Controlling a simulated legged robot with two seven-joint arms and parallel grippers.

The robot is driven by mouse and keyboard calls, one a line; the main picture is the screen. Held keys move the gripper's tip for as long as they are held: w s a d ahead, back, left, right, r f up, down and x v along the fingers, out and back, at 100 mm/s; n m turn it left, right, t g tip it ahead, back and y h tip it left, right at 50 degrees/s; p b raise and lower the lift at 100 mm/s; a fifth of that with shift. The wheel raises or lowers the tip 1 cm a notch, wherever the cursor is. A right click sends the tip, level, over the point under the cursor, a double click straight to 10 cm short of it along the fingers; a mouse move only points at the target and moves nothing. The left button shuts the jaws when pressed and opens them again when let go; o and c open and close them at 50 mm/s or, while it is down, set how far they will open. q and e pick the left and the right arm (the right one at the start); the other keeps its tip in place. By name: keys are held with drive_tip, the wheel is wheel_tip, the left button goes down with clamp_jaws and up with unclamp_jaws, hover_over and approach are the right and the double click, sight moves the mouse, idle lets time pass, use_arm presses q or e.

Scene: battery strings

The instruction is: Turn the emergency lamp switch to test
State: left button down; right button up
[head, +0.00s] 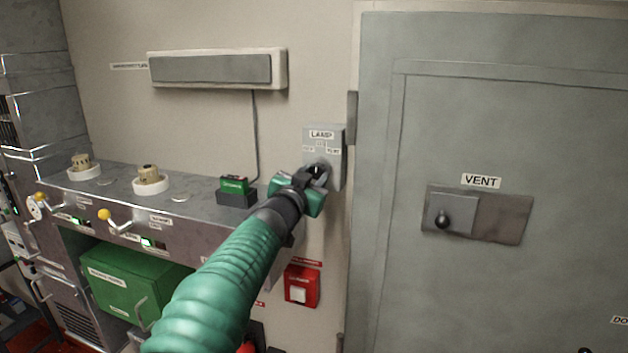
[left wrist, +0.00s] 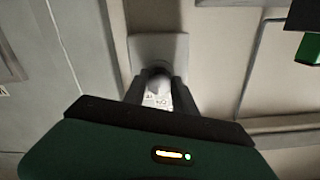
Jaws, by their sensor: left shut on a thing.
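The lamp switch is a grey wall box (head: 336,150) labelled LAMP, with smaller position labels under that word. My left gripper (head: 316,176) reaches it from the lower left and covers its knob in the head view. In the left wrist view the switch box (left wrist: 176,46) is ahead, and the left gripper (left wrist: 159,90) is shut on a rounded dark knob (left wrist: 158,72). Which position the knob points to cannot be told. The emergency lamp (head: 212,69) is a long grey unit on the wall, and it looks unlit. My right gripper is not in view.
A grey door with a VENT slider (head: 448,212) stands to the right. A metal bench (head: 120,195) at left carries round fittings, yellow-knobbed levers and a green block (head: 235,186). A red wall box (head: 301,288) is below the switch.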

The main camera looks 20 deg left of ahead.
use_arm(q)
drive_tip(key=m+b, duration=0.1)
drive_tip(key=m, duration=0.1)
drive_tip(key=shift+m, duration=0.4)
drive_tip(key=m+b, duration=0.1)
drive_tip(key=m, duration=0.4)
drive_tip(key=shift+r, duration=0.1)
drive_tip(key=c, duration=1)
unclamp_jaws()
drive_tip(key=shift+s, duration=0.15)
